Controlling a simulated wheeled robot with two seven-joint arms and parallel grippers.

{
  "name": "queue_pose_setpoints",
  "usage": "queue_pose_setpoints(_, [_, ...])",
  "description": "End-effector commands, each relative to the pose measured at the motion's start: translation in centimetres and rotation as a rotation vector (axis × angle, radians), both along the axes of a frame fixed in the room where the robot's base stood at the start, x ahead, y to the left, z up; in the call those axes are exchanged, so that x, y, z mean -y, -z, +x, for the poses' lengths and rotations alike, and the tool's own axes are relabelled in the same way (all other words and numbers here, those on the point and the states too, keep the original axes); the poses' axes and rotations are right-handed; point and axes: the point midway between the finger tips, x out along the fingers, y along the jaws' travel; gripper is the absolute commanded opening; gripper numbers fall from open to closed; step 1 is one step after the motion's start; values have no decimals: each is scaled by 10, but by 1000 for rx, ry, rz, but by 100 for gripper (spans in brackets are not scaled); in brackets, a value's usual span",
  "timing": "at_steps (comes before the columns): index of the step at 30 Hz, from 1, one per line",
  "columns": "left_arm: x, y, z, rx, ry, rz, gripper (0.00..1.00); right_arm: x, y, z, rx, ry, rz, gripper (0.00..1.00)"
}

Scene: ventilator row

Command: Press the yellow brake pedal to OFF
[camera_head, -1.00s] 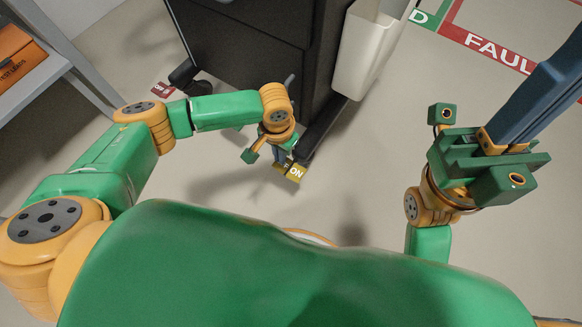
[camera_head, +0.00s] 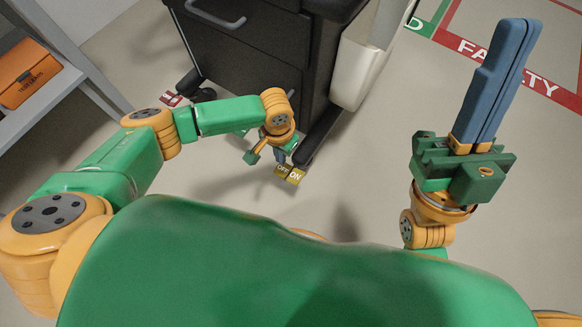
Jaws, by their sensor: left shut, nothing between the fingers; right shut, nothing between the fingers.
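The yellow brake pedal (camera_head: 294,178) is low at the near corner of a dark cart. Its ON half is on the right and its OFF half on the left; both words show. My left gripper (camera_head: 280,158) points down just behind the OFF half, its blue fingers closed and partly hidden by its own wrist. I cannot tell whether the fingertips touch the pedal. My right gripper (camera_head: 522,26) is shut and empty, pointing up and away from the cart over open floor at the right.
The dark cart (camera_head: 240,60) has a drawer handle, a white bin (camera_head: 360,65) on its right side and a red pedal (camera_head: 170,98) at its far left corner. A shelf with an orange box (camera_head: 27,72) stands at left. Floor before the cart is clear.

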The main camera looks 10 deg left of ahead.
Motion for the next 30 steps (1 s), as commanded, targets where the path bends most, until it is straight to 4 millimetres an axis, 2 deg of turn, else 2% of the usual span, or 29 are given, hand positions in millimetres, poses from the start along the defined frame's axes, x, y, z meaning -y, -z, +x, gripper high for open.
queue_pose_setpoints(15, [0,-11,0,1,-1,1,0,-7,42,62,-392,39,-98,0])
queue_pose_setpoints(24, [0,-18,0,0,-1,1,0,-7,77,87,-619,59,-154,0])
queue_pose_setpoints(30, [0,-19,0,0,-1,0,0,-7,96,94,-720,67,-178,0])
